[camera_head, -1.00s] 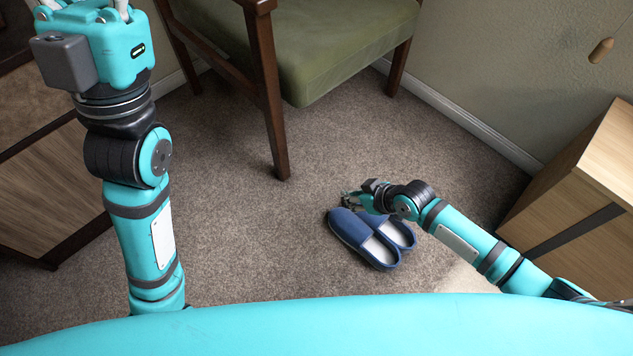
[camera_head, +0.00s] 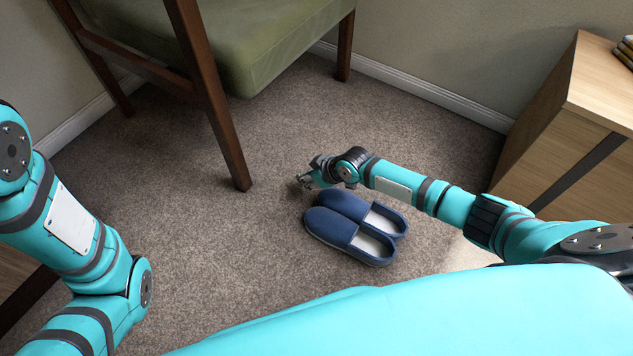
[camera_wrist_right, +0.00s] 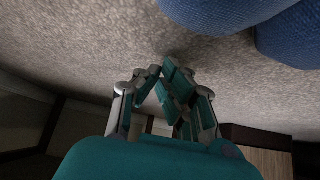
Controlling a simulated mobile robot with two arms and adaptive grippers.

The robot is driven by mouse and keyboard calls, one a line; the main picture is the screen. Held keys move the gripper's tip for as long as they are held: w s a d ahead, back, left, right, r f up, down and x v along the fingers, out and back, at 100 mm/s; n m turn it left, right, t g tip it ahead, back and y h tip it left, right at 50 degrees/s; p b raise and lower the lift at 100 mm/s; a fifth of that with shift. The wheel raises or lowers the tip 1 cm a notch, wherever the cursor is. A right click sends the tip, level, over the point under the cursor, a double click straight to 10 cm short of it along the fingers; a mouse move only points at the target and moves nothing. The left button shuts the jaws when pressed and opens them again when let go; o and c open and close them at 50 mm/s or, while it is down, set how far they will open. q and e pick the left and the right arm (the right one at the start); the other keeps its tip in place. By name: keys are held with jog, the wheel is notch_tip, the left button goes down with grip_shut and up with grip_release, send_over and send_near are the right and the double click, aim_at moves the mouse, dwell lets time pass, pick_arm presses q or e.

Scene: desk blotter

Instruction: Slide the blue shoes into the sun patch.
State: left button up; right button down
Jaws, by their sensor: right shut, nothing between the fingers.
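The pair of blue shoes lies on the carpet side by side, toes to the left and pale insoles to the right. The near shoe (camera_head: 328,226) and the far shoe (camera_head: 343,204) touch or nearly touch. A pale, brighter patch of floor (camera_head: 462,254), which looks like the sun patch, shows to their right, partly hidden by my arm and body. My right gripper (camera_head: 302,182) is shut and empty, low over the carpet just beyond the toes, apart from the shoes. In the right wrist view its fingers (camera_wrist_right: 165,78) meet, with blue toes (camera_wrist_right: 215,10) at the top right. My left gripper is out of view.
A green chair (camera_head: 255,45) stands at the back left, its front leg (camera_head: 228,145) left of my right gripper. A wooden cabinet (camera_head: 560,130) stands at the right. The carpet (camera_head: 230,260) left of the shoes is clear.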

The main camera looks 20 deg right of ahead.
jog(key=s+d, duration=0.1)
jog(key=s+d+b, duration=0.1)
jog(key=s, duration=0.1)
jog(key=shift+s+d+r, duration=0.1)
jog(key=shift+d, duration=0.15)
jog(key=shift+s, duration=0.1)
